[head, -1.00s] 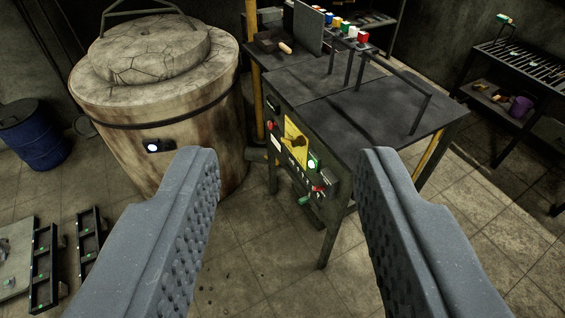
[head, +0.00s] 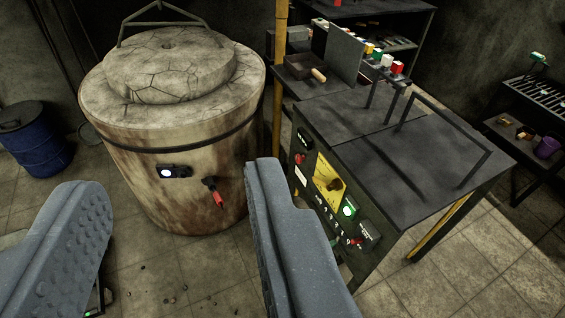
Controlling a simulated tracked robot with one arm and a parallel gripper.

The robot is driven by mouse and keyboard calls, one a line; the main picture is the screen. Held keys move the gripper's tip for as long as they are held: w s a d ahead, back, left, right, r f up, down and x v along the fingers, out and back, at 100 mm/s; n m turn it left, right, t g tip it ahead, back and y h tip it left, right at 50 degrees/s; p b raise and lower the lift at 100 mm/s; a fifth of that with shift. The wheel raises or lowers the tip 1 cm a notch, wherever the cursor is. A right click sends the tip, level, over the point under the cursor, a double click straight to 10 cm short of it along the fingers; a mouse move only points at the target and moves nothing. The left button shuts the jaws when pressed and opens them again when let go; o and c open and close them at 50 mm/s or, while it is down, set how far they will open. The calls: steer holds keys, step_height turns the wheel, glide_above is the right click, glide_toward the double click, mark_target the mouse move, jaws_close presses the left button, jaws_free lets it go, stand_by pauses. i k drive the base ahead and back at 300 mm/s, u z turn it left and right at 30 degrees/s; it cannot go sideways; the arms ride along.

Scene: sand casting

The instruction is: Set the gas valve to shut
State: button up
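A red-handled lever (head: 212,191), which looks like the gas valve, sits low on the front of the round furnace (head: 130,150). Its handle slants steeply down and slightly right; its exact setting is too small to tell. My gripper (head: 175,178) is open and empty, with its two grey fingers wide apart. In the picture the lever lies between the fingers, nearer the right one, and well beyond them. No finger appears to touch it. A dark box with a white light (head: 172,172) is left of the lever.
A black control bench (head: 440,150) stands right of the furnace, with a yellow dial (head: 328,180), a green light (head: 348,209) and small switches on its front. A blue drum (head: 36,140) stands at the left. Tiled floor is open before the furnace.

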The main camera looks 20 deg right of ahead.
mark_target(330, 186)
steer(key=z, duration=0.1)
steer(key=i, duration=1)
steer(key=z, duration=0.65)
